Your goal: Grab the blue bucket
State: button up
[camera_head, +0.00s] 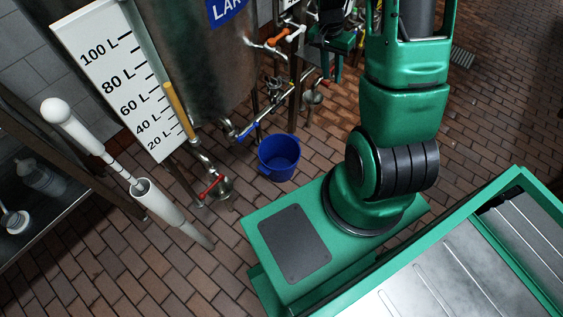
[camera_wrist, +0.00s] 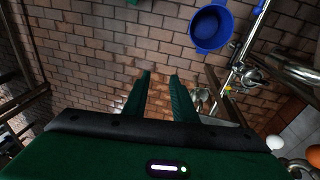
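The blue bucket (camera_head: 279,157) stands upright on the brick floor, just left of my arm's base and below the steel tank in the head view. It looks empty. In the wrist view the bucket (camera_wrist: 210,27) is near the top edge, right of centre, beyond and apart from my fingertips. My gripper (camera_wrist: 160,76) shows two green fingers with a gap between them and nothing held.
A steel tank (camera_head: 205,50) with a litre scale (camera_head: 118,75) stands behind the bucket. Pipes with a blue-handled valve (camera_head: 247,131), a red-handled valve (camera_head: 211,186) and orange handles (camera_head: 278,38) are close to it. A shelf (camera_head: 40,215) is at left. Brick floor in front of the bucket is clear.

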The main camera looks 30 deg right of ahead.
notch_tip(320, 180, down, 14)
jog(key=w+m, duration=0.2)
jog(key=w, duration=0.1)
jog(key=m+t+y, duration=0.2)
jog(key=m, duration=0.1)
send_over(288, 171)
notch_tip(288, 171, down, 39)
jog(key=f, duration=0.4)
jog(key=w+f, duration=0.1)
jog(key=f, duration=0.1)
jog(key=shift+d, duration=0.2)
jog(key=f, duration=0.3)
jog(key=shift+s+f, duration=0.25)
jog(key=shift+f, duration=0.1)
jog(key=shift+w+f, duration=0.1)
jog(key=shift+f, duration=0.6)
